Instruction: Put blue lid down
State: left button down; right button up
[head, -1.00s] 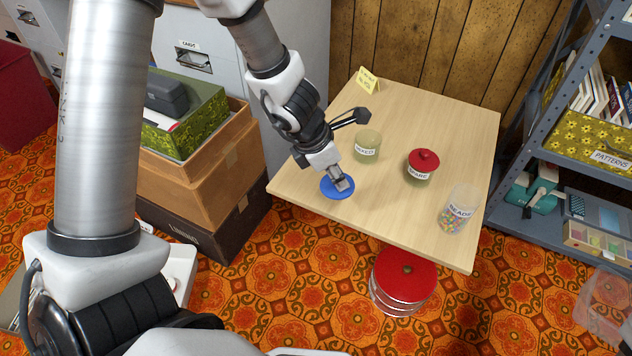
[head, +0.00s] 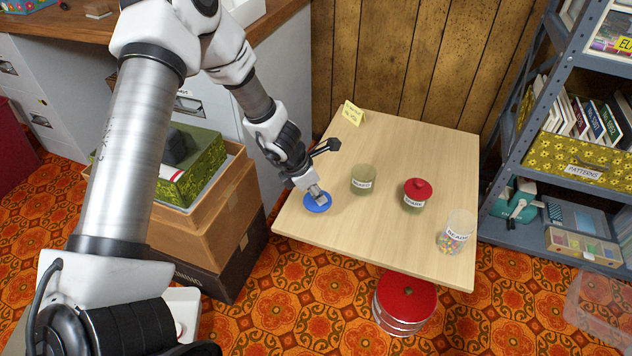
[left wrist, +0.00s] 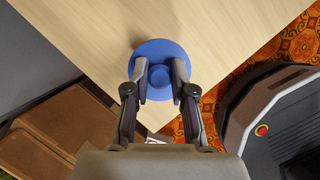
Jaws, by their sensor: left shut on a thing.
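The blue lid (head: 318,208) is a round disc with a knob, over the left front part of the wooden table (head: 400,245). My left gripper (head: 316,192) is shut on the lid's knob from above. In the left wrist view, the blue lid (left wrist: 160,47) lies flat between and below the fingers of my left gripper (left wrist: 160,80). I cannot tell whether the lid touches the tabletop. The "MIXED" jar (head: 363,177) stands open, right of the lid and a little further back. My right gripper is out of view.
A red-lidded "SPARE" jar (head: 415,196) and a clear "BEADS" jar (head: 456,233) stand further right. A yellow card (head: 353,113) stands at the back left corner. Bare tabletop surrounds the lid. A red-topped stool (head: 406,298) is at the table's front; stacked boxes (head: 205,215) stand left.

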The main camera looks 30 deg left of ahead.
pick_arm(q)
jog(key=f+b, duration=0.4)
jog(key=shift+w+a+f, duration=0.15)
jog(key=shift+w+a, duration=0.05)
jog(key=shift+r, duration=0.25)
jog(key=shift+f, duration=0.25)
jog(key=c, duration=1)
grip_release()
jog(key=shift+r, duration=0.1)
jog(key=shift+r, duration=0.1)
